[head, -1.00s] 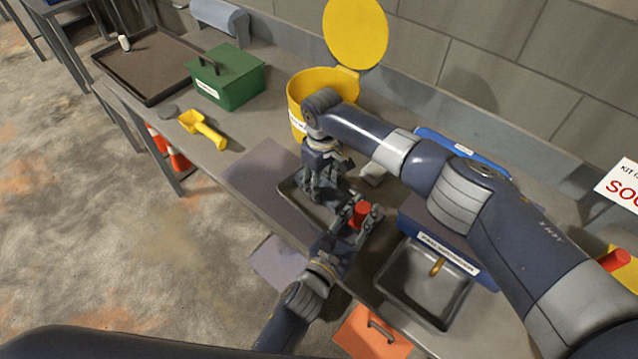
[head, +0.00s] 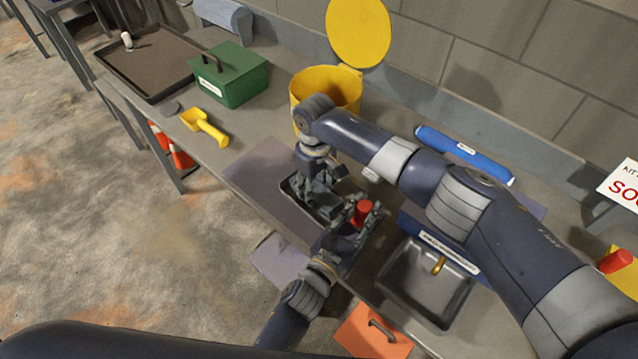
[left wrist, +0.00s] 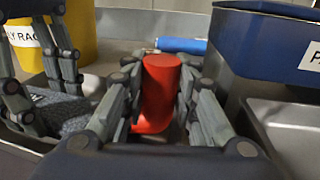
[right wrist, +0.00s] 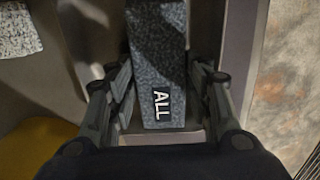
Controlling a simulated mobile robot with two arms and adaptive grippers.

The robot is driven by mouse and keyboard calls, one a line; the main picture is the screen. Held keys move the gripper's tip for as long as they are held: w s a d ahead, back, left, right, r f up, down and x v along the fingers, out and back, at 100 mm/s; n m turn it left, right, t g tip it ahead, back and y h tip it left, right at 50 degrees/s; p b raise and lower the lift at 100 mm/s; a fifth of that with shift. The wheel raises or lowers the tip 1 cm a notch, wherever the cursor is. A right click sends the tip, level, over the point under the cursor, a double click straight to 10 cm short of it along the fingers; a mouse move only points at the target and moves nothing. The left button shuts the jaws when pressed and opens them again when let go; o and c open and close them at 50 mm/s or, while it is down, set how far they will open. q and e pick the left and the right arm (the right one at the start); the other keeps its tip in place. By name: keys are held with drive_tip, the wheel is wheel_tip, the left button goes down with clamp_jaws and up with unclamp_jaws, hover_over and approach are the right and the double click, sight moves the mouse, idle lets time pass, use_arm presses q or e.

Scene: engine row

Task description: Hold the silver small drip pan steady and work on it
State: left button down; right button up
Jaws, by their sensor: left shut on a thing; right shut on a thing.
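The silver small drip pan (head: 287,190) lies on the bench under my grippers; they hide much of it. My left gripper (head: 362,220) is shut on an upright red cylinder (left wrist: 160,92) at the pan's right side. I cannot tell whether the cylinder is joined to the pan. My right gripper (head: 322,197) points down into the pan. In the right wrist view its fingers are shut on a grey speckled block (right wrist: 158,55) with a label reading "ALL". The block's underside, and whether it touches the pan floor, are hidden.
A dark square pan (head: 410,295) with a brass piece stands right, beside a blue labelled bin (head: 450,250). A yellow bucket (head: 340,85) and blue roll (head: 465,155) stand behind. A green box (head: 235,80) and yellow scoop (head: 207,127) are left. Mauve mat is bare left of the pan.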

drive_tip(key=shift+w+d, duration=0.45)
drive_tip(key=shift+w, duration=0.1)
drive_tip(key=shift+w+d+f, duration=0.1)
drive_tip(key=shift+w+d, duration=0.35)
drive_tip(key=shift+w, duration=0.05)
drive_tip(key=shift+s+a, duration=0.1)
drive_tip(key=shift+s, duration=0.05)
drive_tip(key=shift+s+a, duration=0.35)
drive_tip(key=shift+s, duration=0.1)
drive_tip(key=shift+s+a, duration=0.45)
drive_tip(key=shift+s, duration=0.05)
drive_tip(key=shift+w+d, duration=0.45)
drive_tip(key=shift+w, duration=0.1)
